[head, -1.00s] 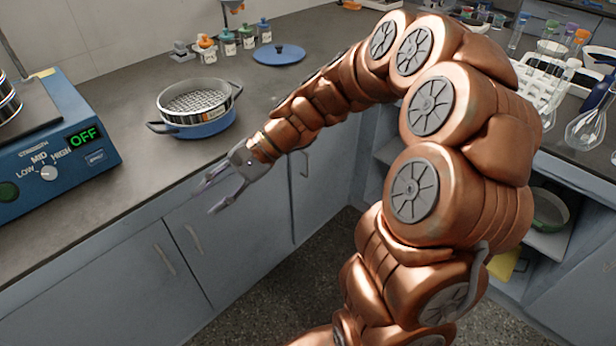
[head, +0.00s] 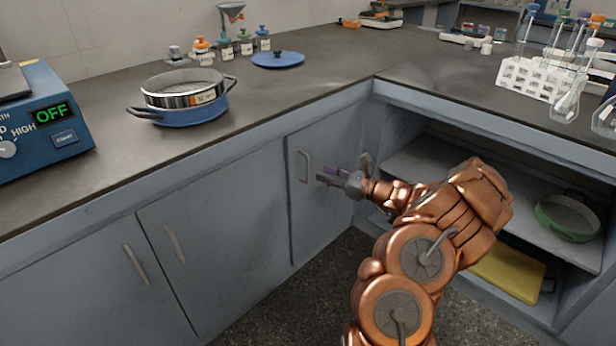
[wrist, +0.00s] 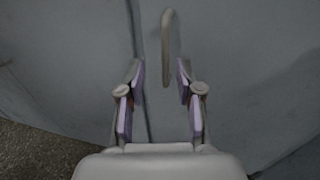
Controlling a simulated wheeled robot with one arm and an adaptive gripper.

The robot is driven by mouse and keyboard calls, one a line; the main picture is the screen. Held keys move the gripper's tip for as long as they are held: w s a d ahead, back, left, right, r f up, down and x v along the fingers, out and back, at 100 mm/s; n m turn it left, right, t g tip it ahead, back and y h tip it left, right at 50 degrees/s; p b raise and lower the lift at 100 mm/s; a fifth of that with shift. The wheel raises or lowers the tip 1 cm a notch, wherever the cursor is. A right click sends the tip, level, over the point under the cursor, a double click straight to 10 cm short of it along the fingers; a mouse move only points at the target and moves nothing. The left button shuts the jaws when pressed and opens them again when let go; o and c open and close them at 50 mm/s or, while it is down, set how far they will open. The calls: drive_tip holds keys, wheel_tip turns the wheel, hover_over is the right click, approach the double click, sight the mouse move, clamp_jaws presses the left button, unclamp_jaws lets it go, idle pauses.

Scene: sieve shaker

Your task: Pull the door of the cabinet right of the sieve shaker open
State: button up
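The blue sieve shaker (head: 45,125) stands on the counter at the left edge of the head view, its display reading OFF. Right of it, the grey cabinet front has several doors. The door near the corner (head: 330,190) is shut and has a vertical bar handle (head: 306,166). My gripper (head: 322,176) is in front of this door, just right of the handle. In the wrist view my gripper (wrist: 161,75) is open and empty. The handle (wrist: 167,45) shows ahead, its lower end near the fingertips, apparently not held.
A blue pot (head: 195,115) with a metal sieve stands on the counter, a blue lid (head: 278,60) behind it. Two more door handles (head: 135,264) are further left. Open shelves right of the corner hold a green-rimmed sieve (head: 567,217) and a yellow item (head: 508,273).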

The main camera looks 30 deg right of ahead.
drive_tip(key=b, duration=0.2)
hover_over(308, 183)
drive_tip(key=shift+w+d+f, duration=0.1)
drive_tip(key=shift+w+f, duration=0.2)
drive_tip(key=shift+c, duration=0.3)
clamp_jaws()
idle(0.4)
